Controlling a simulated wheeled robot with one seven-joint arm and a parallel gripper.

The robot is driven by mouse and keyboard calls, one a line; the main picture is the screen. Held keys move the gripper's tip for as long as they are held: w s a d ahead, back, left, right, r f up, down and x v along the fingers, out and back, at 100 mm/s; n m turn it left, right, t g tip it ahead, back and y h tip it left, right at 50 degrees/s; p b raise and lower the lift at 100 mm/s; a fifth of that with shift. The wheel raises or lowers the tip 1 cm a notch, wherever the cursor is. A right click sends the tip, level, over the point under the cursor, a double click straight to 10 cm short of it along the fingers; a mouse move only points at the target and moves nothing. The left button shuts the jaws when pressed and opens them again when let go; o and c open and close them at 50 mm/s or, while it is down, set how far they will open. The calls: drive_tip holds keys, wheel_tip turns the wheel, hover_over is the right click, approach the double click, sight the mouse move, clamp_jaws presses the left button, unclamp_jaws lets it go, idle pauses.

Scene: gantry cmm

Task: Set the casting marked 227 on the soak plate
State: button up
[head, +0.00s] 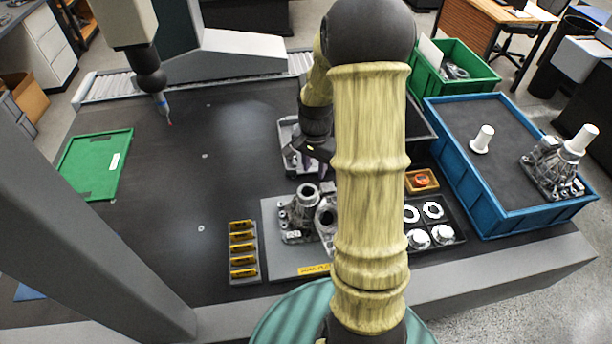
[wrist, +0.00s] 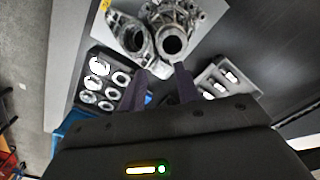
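The soak plate (head: 285,260) is a flat grey plate with a yellow label at its near edge. Two metal castings stand on it side by side: a left casting (head: 301,205) with an upright round neck, and a right casting (head: 326,216) partly hidden by my arm. Both show in the wrist view, one with a dark round bore (wrist: 173,44) and one with an open ring (wrist: 133,38). Another casting (head: 550,168) sits in the blue crate. No 227 is readable on any casting.
The blue crate (head: 478,215) also holds a white cylinder (head: 482,139). A black tray of rings (head: 459,233) lies right of the plate, a rack of yellow tags (head: 243,252) left. A grey tray (head: 287,128) lies beyond. A probe (head: 163,105) hangs over the clear dark table.

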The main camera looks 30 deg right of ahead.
drive_tip(key=s+a+r+n+t, duration=0.1)
drive_tip(key=s+a+r+n, duration=0.2)
drive_tip(key=s+a+n, duration=0.2)
drive_tip(key=s+a+r+n+t, duration=0.1)
drive_tip(key=s+a+r+n, duration=0.2)
drive_tip(key=s+a+n, duration=0.3)
drive_tip(key=shift+s+a+r+n+t, duration=0.3)
drive_tip(key=shift+s+a, duration=0.3)
drive_tip(key=shift+a, duration=0.4)
